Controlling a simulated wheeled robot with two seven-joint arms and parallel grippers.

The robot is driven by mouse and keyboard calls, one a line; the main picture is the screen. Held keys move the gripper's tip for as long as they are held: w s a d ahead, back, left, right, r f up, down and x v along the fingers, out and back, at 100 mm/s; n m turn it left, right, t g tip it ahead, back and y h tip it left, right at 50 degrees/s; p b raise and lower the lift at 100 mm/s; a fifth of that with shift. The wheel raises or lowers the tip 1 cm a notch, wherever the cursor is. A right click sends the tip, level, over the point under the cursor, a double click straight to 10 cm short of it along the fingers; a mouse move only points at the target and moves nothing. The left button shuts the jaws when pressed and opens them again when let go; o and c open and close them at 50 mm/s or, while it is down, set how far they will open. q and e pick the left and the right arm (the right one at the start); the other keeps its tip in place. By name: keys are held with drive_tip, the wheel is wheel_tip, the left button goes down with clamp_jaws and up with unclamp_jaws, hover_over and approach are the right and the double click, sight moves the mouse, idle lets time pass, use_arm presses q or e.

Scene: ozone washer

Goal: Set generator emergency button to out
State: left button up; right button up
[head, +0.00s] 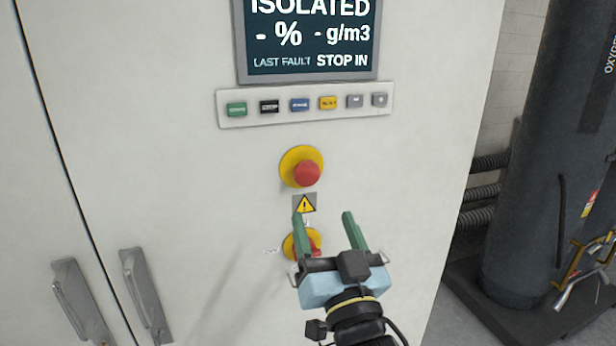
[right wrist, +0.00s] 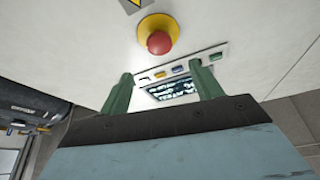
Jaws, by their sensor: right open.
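The red emergency button (head: 306,173) on its round yellow base sits on the white cabinet front, below the row of small buttons. In the right wrist view, the button (right wrist: 159,43) appears beyond the fingertips. My right gripper (head: 322,216) has two green fingers spread apart with nothing between them. It is below the button in the head view and not touching it. A second red and yellow control (head: 290,244) is partly hidden behind my right gripper. My left gripper is out of view.
The display (head: 308,40) reads ISOLATED and LAST FAULT STOP IN. A button strip (head: 305,105) lies under it. A warning sign (head: 304,203) sits between the two red controls. Cabinet handles (head: 146,296) are at lower left; a dark cylinder (head: 535,170) stands at right.

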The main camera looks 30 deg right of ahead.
sight(309, 176)
drive_tip(key=p+x, duration=0.2)
drive_tip(key=x, duration=0.8)
drive_tip(key=shift+r, duration=0.1)
drive_tip(key=shift+p+x, duration=0.4)
drive_tip(key=shift+x, duration=0.35)
